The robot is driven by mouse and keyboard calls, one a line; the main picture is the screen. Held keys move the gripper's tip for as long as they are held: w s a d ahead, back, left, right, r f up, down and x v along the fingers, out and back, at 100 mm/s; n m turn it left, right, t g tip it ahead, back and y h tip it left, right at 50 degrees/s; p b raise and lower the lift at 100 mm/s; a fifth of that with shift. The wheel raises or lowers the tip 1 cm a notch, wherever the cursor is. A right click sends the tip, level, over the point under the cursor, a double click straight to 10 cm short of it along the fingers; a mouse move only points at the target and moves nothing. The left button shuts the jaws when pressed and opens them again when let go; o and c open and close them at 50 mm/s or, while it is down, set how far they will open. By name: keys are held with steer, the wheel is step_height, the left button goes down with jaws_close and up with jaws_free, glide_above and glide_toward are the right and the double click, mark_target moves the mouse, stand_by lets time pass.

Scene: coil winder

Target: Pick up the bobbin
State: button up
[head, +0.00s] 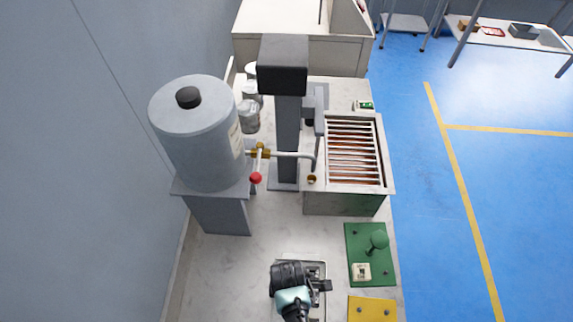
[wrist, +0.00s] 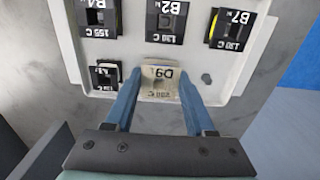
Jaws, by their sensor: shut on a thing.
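The bobbin (wrist: 160,90) is a cream block labelled D9 at the front of a pale tray (wrist: 232,88) in the wrist view. My gripper (wrist: 160,76) has its two blue fingers on the left and right sides of this bobbin and is shut on it. Whether the bobbin is lifted off the tray, I cannot tell. In the head view my arm's end covers most of the tray (head: 316,270) at the bottom middle of the bench, and the bobbin is hidden.
Black-labelled bobbins marked B4 (wrist: 98,16), B2 (wrist: 166,20) and B7 (wrist: 230,28) sit in the tray, with another (wrist: 106,76) close left of my gripper. A green plate (head: 364,262), yellow plate (head: 372,308), slatted box (head: 340,203) and grey tank (head: 198,135) stand around.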

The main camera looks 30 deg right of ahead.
jaws_close()
steer(key=shift+r, duration=0.1)
step_height(320, 180, up, 10)
stand_by(0.5)
